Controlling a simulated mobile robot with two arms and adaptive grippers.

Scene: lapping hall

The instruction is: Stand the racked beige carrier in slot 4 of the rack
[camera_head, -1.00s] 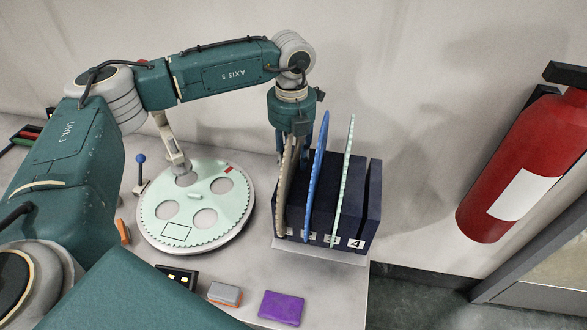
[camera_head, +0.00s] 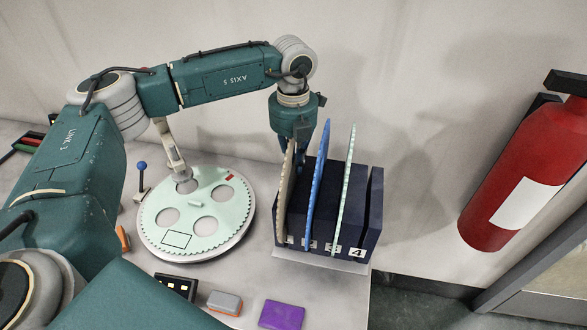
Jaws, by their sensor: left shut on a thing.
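The beige carrier (camera_head: 285,205) is a thin upright disc at the left end of the dark blue rack (camera_head: 364,225), in the leftmost slot. My left gripper (camera_head: 291,139) points down from above and is shut on its upper edge. The carrier's lower part is still between the rack's walls. Slot 4, by the label "4" (camera_head: 357,253) at the right end, looks empty. My right gripper is not in view.
A blue carrier (camera_head: 316,190) and a pale green carrier (camera_head: 345,190) stand between the beige one and slot 4. A round lapping plate (camera_head: 240,232) lies left of the rack. A purple block (camera_head: 282,314) and a grey-orange block (camera_head: 224,301) lie in front.

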